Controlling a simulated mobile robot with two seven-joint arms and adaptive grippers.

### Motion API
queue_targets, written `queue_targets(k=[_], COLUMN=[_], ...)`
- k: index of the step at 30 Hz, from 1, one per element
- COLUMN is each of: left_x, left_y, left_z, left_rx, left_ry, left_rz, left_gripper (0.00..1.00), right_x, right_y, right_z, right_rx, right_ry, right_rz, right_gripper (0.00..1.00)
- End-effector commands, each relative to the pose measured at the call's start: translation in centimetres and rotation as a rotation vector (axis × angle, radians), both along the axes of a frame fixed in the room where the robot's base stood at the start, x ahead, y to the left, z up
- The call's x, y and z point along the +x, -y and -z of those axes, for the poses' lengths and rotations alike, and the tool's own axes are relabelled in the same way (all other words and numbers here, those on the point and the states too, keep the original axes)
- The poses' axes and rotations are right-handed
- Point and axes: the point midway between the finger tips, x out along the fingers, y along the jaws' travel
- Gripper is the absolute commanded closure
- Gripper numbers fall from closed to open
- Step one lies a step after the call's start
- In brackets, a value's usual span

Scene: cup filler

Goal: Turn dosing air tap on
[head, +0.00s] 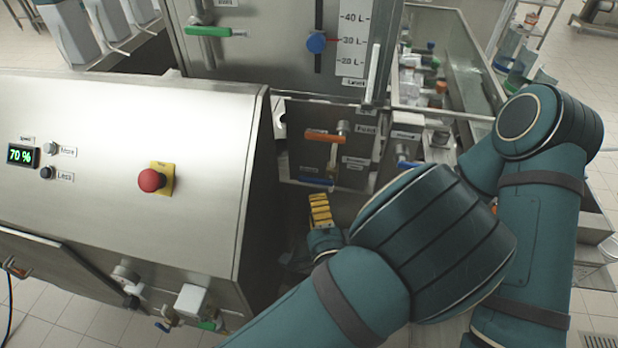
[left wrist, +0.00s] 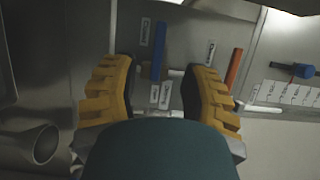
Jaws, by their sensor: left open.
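A blue tap handle (head: 317,181) sits low on the steel panel behind the machine housing; its label is too small to read surely, so I cannot tell if it is the dosing air tap. An orange-red tap handle (head: 323,136) lies crosswise above it. In the left wrist view the blue handle (left wrist: 159,45) shows beyond the gap between my fingers, with the orange-red handle (left wrist: 235,70) to the right. My left gripper (head: 320,204) is open just below the blue handle; in the left wrist view (left wrist: 161,70) nothing is held. My right gripper is not in view.
The sloped steel housing with a red stop button (head: 151,180) and a display (head: 22,155) stands left of my gripper. A tank with a green handle (head: 208,31) and blue knob (head: 317,43) rises above. A steel tube (left wrist: 45,145) shows lower left in the wrist view.

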Motion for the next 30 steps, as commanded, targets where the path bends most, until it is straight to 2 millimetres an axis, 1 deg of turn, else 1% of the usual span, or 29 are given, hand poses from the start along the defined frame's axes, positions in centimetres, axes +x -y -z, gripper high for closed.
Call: queue_targets(k=[1, 6, 12, 18, 27, 28, 29, 30], left_x=[1.1, 4.3, 7.2, 8.6, 8.7, 8.7, 8.7, 8.7], left_y=[-0.3, -1.0, -1.5, -1.7, -1.7, -1.7, -1.8, -1.7], left_z=[0.0, 0.0, 0.0, 0.0, 0.0, 0.0, 0.0, 0.0], left_rx=[0.000, -0.001, -0.001, -0.001, 0.000, 0.000, 0.000, 0.000], left_ry=[0.001, 0.000, -0.001, -0.002, -0.002, -0.002, -0.002, -0.002], left_rz=[-0.004, -0.003, -0.002, 0.000, 0.001, 0.001, 0.001, 0.001], left_gripper=[0.55, 0.55, 0.55, 0.55, 0.55, 0.59, 0.70, 0.84], right_x=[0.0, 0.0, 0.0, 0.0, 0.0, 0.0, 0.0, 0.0], right_y=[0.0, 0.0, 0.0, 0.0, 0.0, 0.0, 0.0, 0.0], right_z=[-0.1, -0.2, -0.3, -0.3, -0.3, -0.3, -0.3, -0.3], right_rx=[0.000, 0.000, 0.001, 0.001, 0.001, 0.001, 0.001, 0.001], right_ry=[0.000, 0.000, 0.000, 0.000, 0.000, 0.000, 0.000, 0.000], right_rz=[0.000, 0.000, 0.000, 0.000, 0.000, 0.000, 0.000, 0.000], right_gripper=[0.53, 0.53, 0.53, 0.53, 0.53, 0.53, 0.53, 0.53])
